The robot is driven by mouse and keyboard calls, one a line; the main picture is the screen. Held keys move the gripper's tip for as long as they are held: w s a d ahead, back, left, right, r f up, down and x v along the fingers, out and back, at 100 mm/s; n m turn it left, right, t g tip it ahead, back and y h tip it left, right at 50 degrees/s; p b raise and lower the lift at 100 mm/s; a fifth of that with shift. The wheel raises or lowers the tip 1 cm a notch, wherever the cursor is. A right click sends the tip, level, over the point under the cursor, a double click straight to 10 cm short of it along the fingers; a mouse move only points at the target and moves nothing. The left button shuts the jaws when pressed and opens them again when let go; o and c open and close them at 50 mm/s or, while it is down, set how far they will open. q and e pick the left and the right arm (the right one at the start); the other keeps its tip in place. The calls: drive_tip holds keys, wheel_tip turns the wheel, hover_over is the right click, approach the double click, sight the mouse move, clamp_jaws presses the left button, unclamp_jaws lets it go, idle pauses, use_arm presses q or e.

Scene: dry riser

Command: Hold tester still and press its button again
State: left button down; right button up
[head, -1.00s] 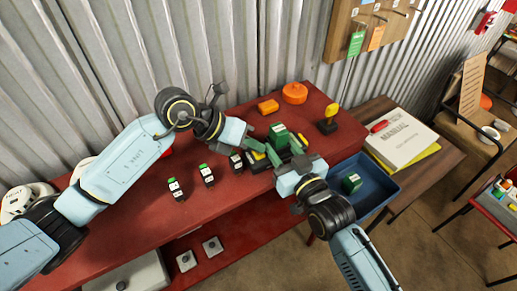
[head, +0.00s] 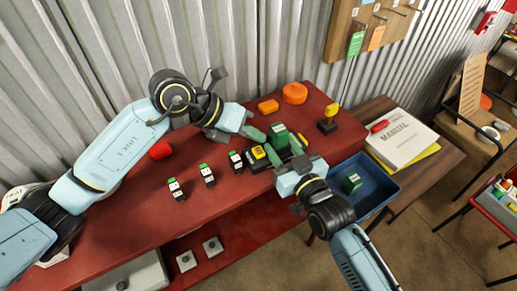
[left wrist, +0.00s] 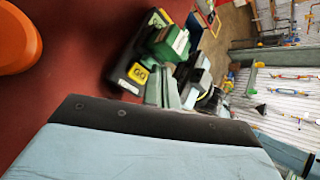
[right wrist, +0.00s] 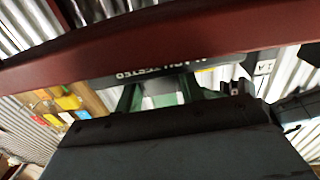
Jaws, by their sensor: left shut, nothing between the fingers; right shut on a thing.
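The tester (head: 257,166) is a dark box on the red bench with a yellow button (head: 258,152); the button (left wrist: 138,73) reads GO in the left wrist view. A green block (head: 279,137) with a white label sits on the tester. My right gripper (head: 287,156) is shut on the tester from the front right; the right wrist view shows the tester's lettered dark edge (right wrist: 150,73) at its fingers. My left gripper (head: 262,138) is shut and empty, behind the button and apart from it. Its fingers partly cover the green block's surroundings.
Several small black-and-white modules with green tops, one here (head: 207,175), stand left of the tester. A blue tray (head: 385,187) holding a green block is at right.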

sight(254, 155)
use_arm(q)
wheel_tip(254, 155, up, 3)
drive_tip(key=shift+r, duration=0.15)
idle(0.6)
use_arm(e)
drive_tip(key=o, duration=1.2)
